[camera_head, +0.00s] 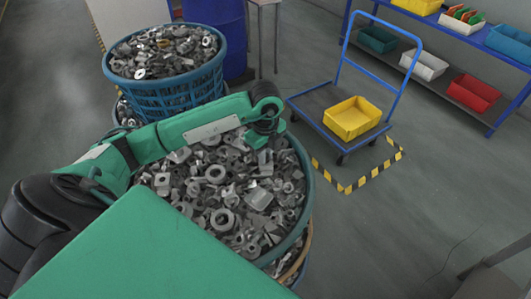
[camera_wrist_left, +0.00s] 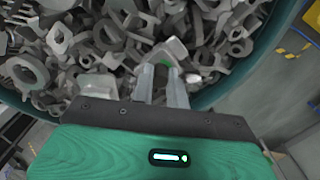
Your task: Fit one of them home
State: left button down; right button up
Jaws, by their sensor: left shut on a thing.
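A blue-rimmed round basket (camera_head: 306,168) is heaped with loose grey metal parts (camera_head: 215,200): rings, nuts, brackets and plates. The heap also shows in the left wrist view (camera_wrist_left: 110,40). My left arm reaches in from the left over this basket, and its gripper (camera_head: 263,160) points down at the far part of the heap. In the left wrist view the fingers (camera_wrist_left: 163,82) are close together, shut on a grey angular metal part (camera_wrist_left: 175,50) at their tips. Whether that part is clear of the heap I cannot tell. My right gripper is not in view.
Another blue basket (camera_head: 175,93) of metal parts stands behind, beside a blue drum (camera_head: 222,30). A blue trolley (camera_head: 310,104) carries a yellow bin (camera_head: 352,118), with striped floor tape (camera_head: 364,180) around it. A blue shelf (camera_head: 455,38) holds coloured bins.

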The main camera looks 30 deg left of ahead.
pick_arm(q)
jog(key=c, duration=1.3)
grip_release()
jog(key=shift+f, duration=0.15)
jog(key=shift+r, duration=0.55)
notch_tip(320, 180, up, 13)
jog(key=b, duration=0.2)
jog(key=shift+b, duration=0.3)
